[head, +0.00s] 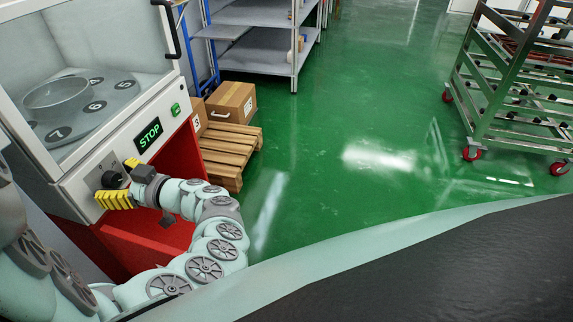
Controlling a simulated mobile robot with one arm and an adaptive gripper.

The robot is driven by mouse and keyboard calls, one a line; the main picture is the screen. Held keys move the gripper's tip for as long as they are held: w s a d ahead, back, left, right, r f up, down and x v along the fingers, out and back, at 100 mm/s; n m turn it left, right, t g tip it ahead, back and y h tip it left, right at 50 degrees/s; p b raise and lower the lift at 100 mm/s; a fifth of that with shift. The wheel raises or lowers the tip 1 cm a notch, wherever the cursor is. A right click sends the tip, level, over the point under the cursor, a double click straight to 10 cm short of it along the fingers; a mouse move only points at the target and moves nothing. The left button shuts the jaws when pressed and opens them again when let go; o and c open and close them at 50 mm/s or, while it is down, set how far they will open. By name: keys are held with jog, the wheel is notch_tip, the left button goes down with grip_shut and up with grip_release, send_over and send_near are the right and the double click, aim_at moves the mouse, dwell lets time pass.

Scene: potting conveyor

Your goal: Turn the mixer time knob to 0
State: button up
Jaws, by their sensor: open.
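The mixer (75,167) is a white-fronted cabinet with a glass door at the left. Its dark round knob (111,179) is on the lower left of the front panel. My gripper (120,184) is open at the panel, with one yellow finger below the knob and the other above it to the right. The fingers seem to be around the knob, but I cannot tell whether they touch it. The knob's pointer and scale marks are too small or hidden to read. A dark display (148,135) reads STOP in green.
A green button (175,109) is on the panel's right. Numbered plates and a bowl (58,97) show behind the glass. Boxes (231,102) on a wooden pallet (228,150) stand beyond, near grey shelves (262,50). A wheeled rack (510,90) stands at right; the green floor between is clear.

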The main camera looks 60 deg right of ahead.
grip_shut()
dwell(0.7)
